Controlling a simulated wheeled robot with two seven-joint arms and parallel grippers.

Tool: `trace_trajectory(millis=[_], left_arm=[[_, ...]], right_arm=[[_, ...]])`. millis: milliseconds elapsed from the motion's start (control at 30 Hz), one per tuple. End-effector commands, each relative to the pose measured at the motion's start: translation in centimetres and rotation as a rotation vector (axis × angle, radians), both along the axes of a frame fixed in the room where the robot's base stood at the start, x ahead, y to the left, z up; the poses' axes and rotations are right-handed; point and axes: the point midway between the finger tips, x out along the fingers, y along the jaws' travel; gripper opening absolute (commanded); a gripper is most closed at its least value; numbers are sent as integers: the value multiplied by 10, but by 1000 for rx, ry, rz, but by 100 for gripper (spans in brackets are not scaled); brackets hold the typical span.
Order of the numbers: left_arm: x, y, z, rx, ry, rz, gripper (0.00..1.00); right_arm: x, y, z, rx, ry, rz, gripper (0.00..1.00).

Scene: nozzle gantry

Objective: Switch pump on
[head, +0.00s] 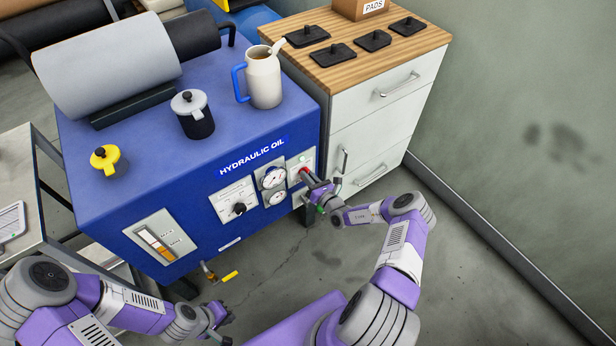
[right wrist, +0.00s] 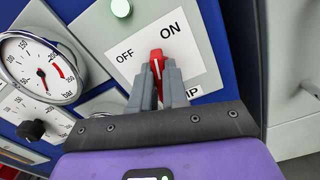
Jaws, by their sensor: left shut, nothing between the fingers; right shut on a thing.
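The blue hydraulic oil unit (head: 185,160) has a pump switch panel at its right front corner. In the right wrist view, the red switch lever (right wrist: 156,62) stands on a white plate (right wrist: 190,62) marked OFF and ON. Its tip points between the two words. My right gripper (right wrist: 157,80) is shut on the lever; it also shows in the head view (head: 309,178). A green round lamp (right wrist: 121,8) sits above the plate. My left gripper (head: 222,322) is shut and empty, low in front of the unit.
Pressure gauges (head: 273,178) and a black knob (head: 239,209) sit left of the switch. A yellow-handled valve (head: 229,276) is near the floor. A white drawer cabinet (head: 375,120) stands right of the unit. A jug (head: 264,80) stands on top. Floor in front is clear.

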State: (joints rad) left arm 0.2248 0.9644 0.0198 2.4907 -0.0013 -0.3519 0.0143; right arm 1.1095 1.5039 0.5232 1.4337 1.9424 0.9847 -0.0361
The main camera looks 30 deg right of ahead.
Motion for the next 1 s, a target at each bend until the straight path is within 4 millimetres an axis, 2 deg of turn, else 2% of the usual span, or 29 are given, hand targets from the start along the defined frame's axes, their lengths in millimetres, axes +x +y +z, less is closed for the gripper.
trace_trajectory(millis=[400,967,1000], left_arm=[[0,0,-1,0,0,0,0],[0,0,-1,0,0,0,0],[0,0,-1,0,0,0,0]], right_arm=[[-1,-1,-2,190,19,0,0],[-1,0,-3,220,22,1,0],[-1,0,-3,220,22,1,20]])
